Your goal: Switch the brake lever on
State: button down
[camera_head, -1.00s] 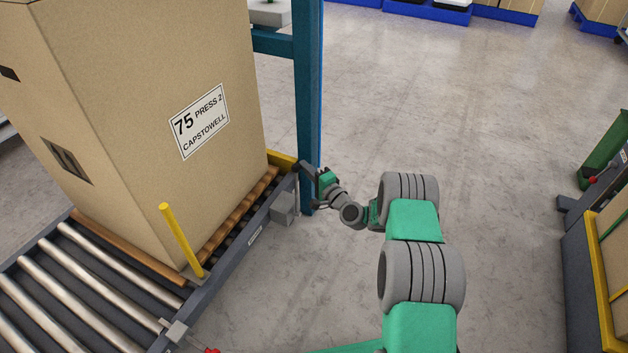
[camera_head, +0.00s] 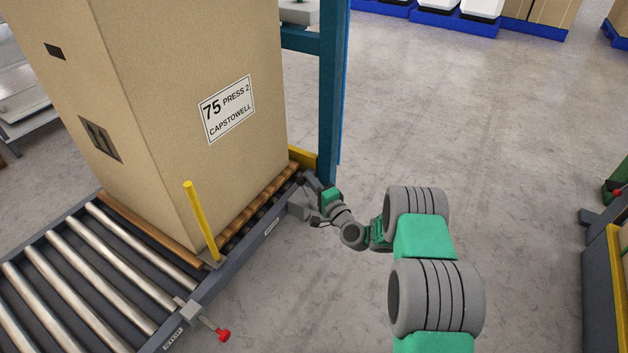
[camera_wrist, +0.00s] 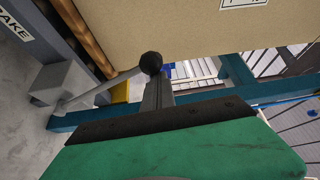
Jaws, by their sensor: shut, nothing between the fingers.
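The brake lever (camera_wrist: 103,90) shows in the wrist view as a grey rod with a black ball knob (camera_wrist: 151,63). It rises at a slant from a grey box (camera_wrist: 60,84) on the conveyor's side. A label partly cut off, ending in "AKE", is on the rail beside it. My gripper (camera_wrist: 156,88) is shut and empty. Its fingertips are right at the knob in the picture; I cannot tell whether they touch. In the head view my gripper (camera_head: 307,181) is at the conveyor's far corner, above the grey box (camera_head: 298,206), and the lever is hard to make out there.
A tall carton (camera_head: 190,110) stands on the roller conveyor (camera_head: 95,262), close to my gripper. A blue post (camera_head: 328,95) rises just behind. A yellow post (camera_head: 201,222) and a red-knobbed lever (camera_head: 222,335) are on the near side.

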jog(key=shift+s+a+f, duration=0.4)
jog(key=shift+a+f, duration=0.1)
jog(key=shift+a, duration=0.05)
notch_tip(320, 180, up, 2)
jog(key=w+d, duration=0.3)
jog(key=d+p+v, duration=0.1)
jog(key=v, duration=0.9)
jog(key=shift+w+f+p, duration=0.35)
jog(key=shift+f, duration=0.05)
